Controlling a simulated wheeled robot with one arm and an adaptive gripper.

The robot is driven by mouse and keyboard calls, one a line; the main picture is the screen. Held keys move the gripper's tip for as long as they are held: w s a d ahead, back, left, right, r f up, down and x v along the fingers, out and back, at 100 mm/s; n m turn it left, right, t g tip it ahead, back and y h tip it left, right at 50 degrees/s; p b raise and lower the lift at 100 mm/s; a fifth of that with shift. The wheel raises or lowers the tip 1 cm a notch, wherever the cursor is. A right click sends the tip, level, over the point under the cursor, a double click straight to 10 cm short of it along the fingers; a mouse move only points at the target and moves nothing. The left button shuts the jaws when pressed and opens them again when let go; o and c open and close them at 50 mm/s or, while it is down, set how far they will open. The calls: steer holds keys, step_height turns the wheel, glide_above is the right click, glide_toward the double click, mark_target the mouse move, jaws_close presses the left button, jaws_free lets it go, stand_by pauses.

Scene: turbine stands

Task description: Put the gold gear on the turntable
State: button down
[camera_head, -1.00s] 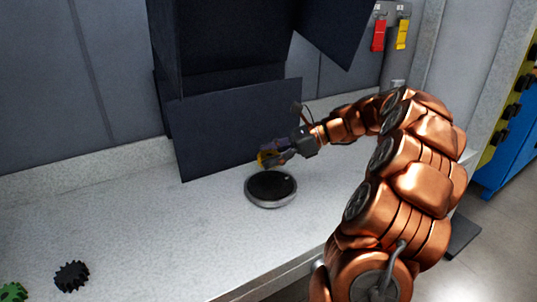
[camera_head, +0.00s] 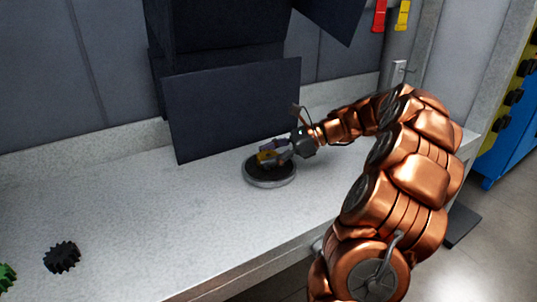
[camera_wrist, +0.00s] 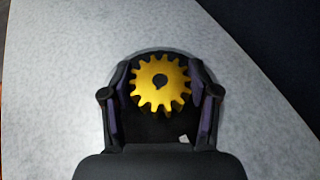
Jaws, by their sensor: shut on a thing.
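The gold gear (camera_wrist: 160,84) is a yellow toothed disc with a dark centre hole. It sits between the two fingers of my gripper (camera_wrist: 161,100) in the wrist view, with the black turntable top behind it. In the head view my gripper (camera_head: 272,153) is shut on the gear (camera_head: 265,156) over the round turntable (camera_head: 270,182), which has a black top and a grey rim. Whether the gear touches the turntable top I cannot tell. The fingers hide part of the gear in the head view.
A black gear (camera_head: 62,257) and a green gear (camera_head: 7,277) lie at the left of the pale counter (camera_head: 180,225). A dark upright panel (camera_head: 232,110) stands close behind the turntable. The counter between the gears and turntable is clear.

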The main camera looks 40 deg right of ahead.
steer(key=shift+f, duration=0.25)
steer(key=shift+c, duration=1.1)
jaws_free()
steer(key=shift+f, duration=0.1)
steer(key=shift+o, duration=0.9)
steer(key=shift+d, duration=0.1)
steer(key=shift+s+d+r+p, duration=0.25)
steer(key=shift+d+r+p, duration=0.1)
steer(key=shift+p, duration=0.25)
steer(key=shift+p+v, duration=1.95)
steer(key=shift+v, duration=1)
